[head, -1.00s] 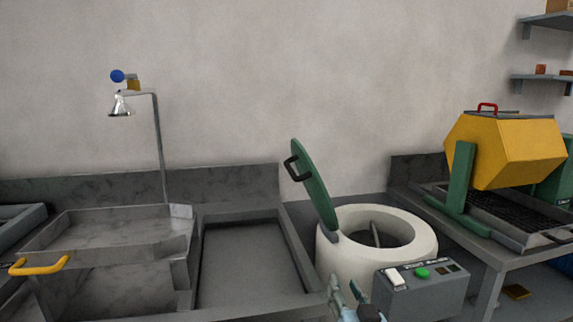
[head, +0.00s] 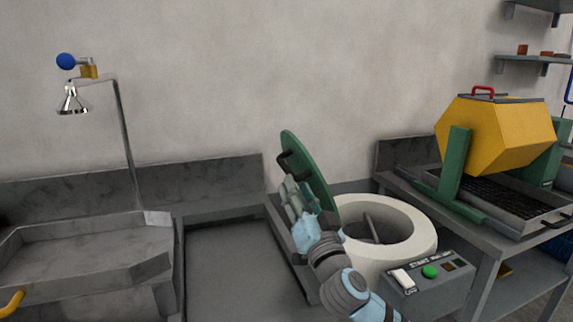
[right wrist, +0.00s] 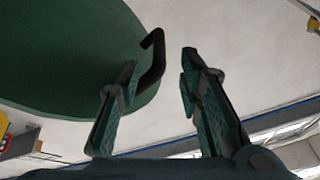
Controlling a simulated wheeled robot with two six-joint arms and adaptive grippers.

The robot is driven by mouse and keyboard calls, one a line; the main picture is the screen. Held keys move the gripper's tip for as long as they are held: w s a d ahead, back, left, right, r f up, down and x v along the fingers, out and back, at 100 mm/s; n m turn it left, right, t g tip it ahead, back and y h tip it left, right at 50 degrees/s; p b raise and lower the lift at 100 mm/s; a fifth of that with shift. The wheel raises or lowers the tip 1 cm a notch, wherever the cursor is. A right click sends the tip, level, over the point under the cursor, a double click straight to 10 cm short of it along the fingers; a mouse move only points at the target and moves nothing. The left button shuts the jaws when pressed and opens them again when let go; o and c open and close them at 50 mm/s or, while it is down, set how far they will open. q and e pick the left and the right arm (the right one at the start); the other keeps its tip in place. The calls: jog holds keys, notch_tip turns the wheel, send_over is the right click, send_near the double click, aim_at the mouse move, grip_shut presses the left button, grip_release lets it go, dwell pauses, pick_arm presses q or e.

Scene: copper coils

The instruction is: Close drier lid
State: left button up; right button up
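The drier (head: 412,218) is a white drum with its green lid (head: 312,165) standing open, tilted up at its left side. A black handle (right wrist: 153,62) sticks out from the lid; in the head view it shows just above the gripper. My right gripper (head: 290,186) is in front of the lid's outer face near the handle. In the right wrist view its fingers (right wrist: 158,75) are spread apart, with the handle's bar reaching in near the left fingertip. Whether they touch cannot be told. My left gripper is not in view.
A control box (head: 432,284) with a green button is at the drier's front. A grey sink (head: 90,245) with a shower head (head: 72,100) is at left. A yellow tumbler (head: 495,135) stands on a bench at right. The wall is behind.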

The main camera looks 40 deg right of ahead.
aim_at(281, 158)
jog(key=p+x, duration=0.1)
jog(key=x, duration=0.7)
jog(key=shift+w+f, duration=0.15)
jog(key=shift+w, duration=0.05)
jog(key=shift+c, duration=0.3)
grip_shut()
